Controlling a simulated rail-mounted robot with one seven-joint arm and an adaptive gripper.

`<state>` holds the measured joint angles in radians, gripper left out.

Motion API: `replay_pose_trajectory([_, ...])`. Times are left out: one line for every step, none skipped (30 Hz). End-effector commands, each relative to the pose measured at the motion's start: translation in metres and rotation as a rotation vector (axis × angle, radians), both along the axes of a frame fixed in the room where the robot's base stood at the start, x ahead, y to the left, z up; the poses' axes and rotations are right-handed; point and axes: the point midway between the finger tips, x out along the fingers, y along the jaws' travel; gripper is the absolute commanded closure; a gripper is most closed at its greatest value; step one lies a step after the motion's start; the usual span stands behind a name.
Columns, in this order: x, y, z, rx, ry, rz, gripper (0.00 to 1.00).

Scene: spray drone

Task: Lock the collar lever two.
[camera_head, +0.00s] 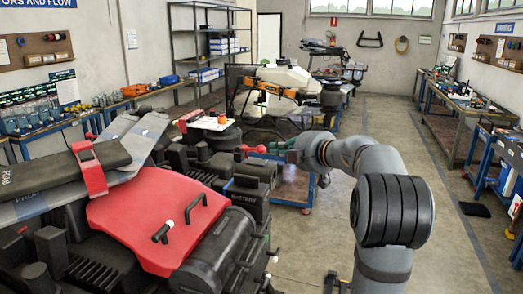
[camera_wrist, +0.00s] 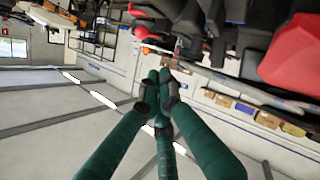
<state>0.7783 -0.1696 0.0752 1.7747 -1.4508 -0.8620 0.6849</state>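A red-ended lever (camera_head: 250,149) sticks out from the right side of the dark drone body (camera_head: 215,170). In the wrist view two red-ended levers show close together, one upper (camera_wrist: 138,12) and one lower (camera_wrist: 140,32). I cannot tell which is collar lever two. My gripper (camera_head: 275,145), with green fingers, is just right of the red-ended lever in the head view. In the wrist view my gripper's fingers (camera_wrist: 163,76) converge, with the tips together and nothing between them. The tips appear below and right of the lower red end, apart from it.
A red panel (camera_head: 150,218) with black handles covers the near part of the drone. A folded grey arm with a red clamp (camera_head: 90,168) lies at the left. A blue trolley (camera_head: 290,185) stands behind my arm. The floor (camera_head: 345,115) right of the drone is mostly clear.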

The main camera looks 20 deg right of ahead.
Motion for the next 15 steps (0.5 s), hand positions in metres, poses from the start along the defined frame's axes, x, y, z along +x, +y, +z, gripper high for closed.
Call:
replay_pose_trajectory([0.005,0.001,-0.001,0.005,0.002,0.000,1.00])
replay_pose_trajectory([0.008,0.002,-0.002,0.005,0.002,0.000,1.00])
replay_pose_trajectory([0.014,0.003,-0.003,0.007,0.002,-0.001,1.00])
replay_pose_trajectory([0.018,0.003,-0.004,0.007,0.003,-0.001,1.00])
replay_pose_trajectory([0.023,0.005,-0.006,0.007,0.003,0.000,1.00])
replay_pose_trajectory([0.031,0.006,-0.008,0.007,0.002,0.000,1.00])
replay_pose_trajectory([0.037,0.006,-0.009,0.007,0.003,-0.001,1.00])
replay_pose_trajectory([0.043,0.008,-0.011,0.007,0.004,0.000,1.00])
replay_pose_trajectory([0.051,0.009,-0.013,0.007,0.002,-0.001,1.00])
replay_pose_trajectory([0.058,0.009,-0.015,0.006,0.003,-0.002,1.00])
replay_pose_trajectory([0.064,0.010,-0.017,0.006,0.002,-0.002,1.00])
replay_pose_trajectory([0.072,0.012,-0.019,0.005,0.003,-0.001,1.00])
replay_pose_trajectory([0.078,0.012,-0.020,0.006,0.003,-0.003,1.00])
replay_pose_trajectory([0.083,0.013,-0.021,0.006,0.002,-0.003,1.00])
replay_pose_trajectory([0.090,0.014,-0.024,0.005,0.001,-0.002,1.00])
